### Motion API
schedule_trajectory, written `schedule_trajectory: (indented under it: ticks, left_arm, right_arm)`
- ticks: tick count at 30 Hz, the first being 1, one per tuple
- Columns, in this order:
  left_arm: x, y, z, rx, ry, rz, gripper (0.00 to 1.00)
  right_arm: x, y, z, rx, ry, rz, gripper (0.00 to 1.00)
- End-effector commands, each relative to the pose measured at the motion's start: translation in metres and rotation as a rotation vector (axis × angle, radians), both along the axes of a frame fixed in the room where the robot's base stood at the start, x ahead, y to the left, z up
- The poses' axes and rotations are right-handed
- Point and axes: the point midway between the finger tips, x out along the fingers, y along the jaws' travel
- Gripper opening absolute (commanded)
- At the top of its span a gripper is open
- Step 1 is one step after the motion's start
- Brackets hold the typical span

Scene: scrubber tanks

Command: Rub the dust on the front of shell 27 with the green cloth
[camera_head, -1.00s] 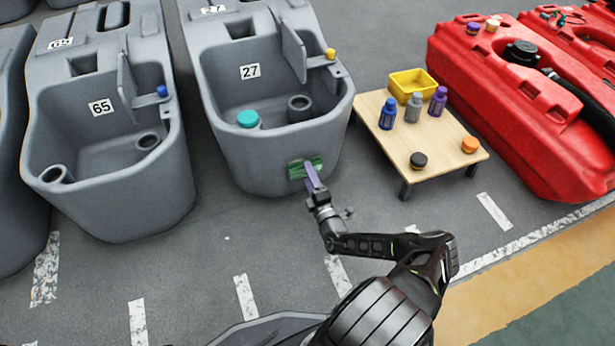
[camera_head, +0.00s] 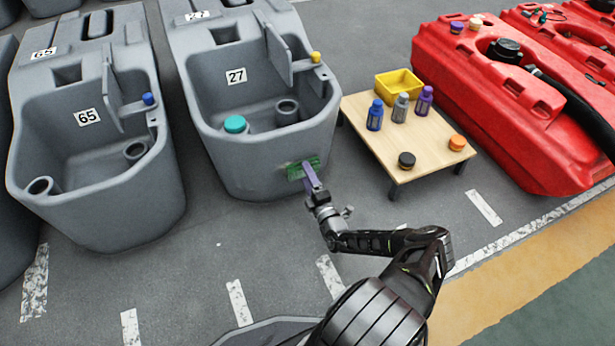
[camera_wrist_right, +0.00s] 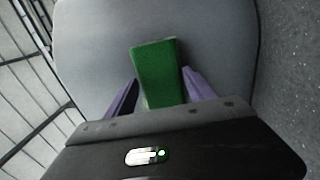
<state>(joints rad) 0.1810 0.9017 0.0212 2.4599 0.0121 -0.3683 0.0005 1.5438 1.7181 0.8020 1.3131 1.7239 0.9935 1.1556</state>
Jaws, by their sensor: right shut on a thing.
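Shell 27 (camera_head: 250,180) is a grey open-topped tank with a "27" label inside, left of the picture's middle in the head view. My right gripper (camera_head: 311,180) is shut on the green cloth (camera_head: 303,168), a folded block held against the lower right of the shell's front. In the right wrist view the cloth (camera_wrist_right: 160,70) sits between the purple fingers of the gripper (camera_wrist_right: 162,90), with the grey shell wall (camera_wrist_right: 90,40) behind it. I cannot clearly make out dust; the cloth and gripper hide part of the front. My left gripper is not in view.
Shell 65 (camera_head: 110,215) stands to the left. A low wooden table (camera_head: 425,155) stands right of shell 27, with several bottles, caps and a yellow bin (camera_head: 398,84). A red tank (camera_head: 500,110) lies beyond. The floor in front of the shells is clear.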

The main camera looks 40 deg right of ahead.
Motion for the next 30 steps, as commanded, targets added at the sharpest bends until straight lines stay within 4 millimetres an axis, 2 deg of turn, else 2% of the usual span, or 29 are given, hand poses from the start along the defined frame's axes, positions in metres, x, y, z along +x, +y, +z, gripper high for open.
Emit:
schedule_trajectory:
  ticks: [5, 16, 30]
  left_arm:
    - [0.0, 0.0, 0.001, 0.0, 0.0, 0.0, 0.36]
    - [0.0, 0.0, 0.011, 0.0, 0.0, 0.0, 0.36]
    - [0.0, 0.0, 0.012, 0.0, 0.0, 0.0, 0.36]
  right_arm:
    - [0.002, 0.002, 0.002, 0.001, -0.001, 0.0, 0.3]
    - [0.011, 0.031, 0.002, 0.001, -0.002, 0.002, 0.3]
    - [0.012, 0.036, 0.001, 0.001, -0.002, 0.002, 0.3]
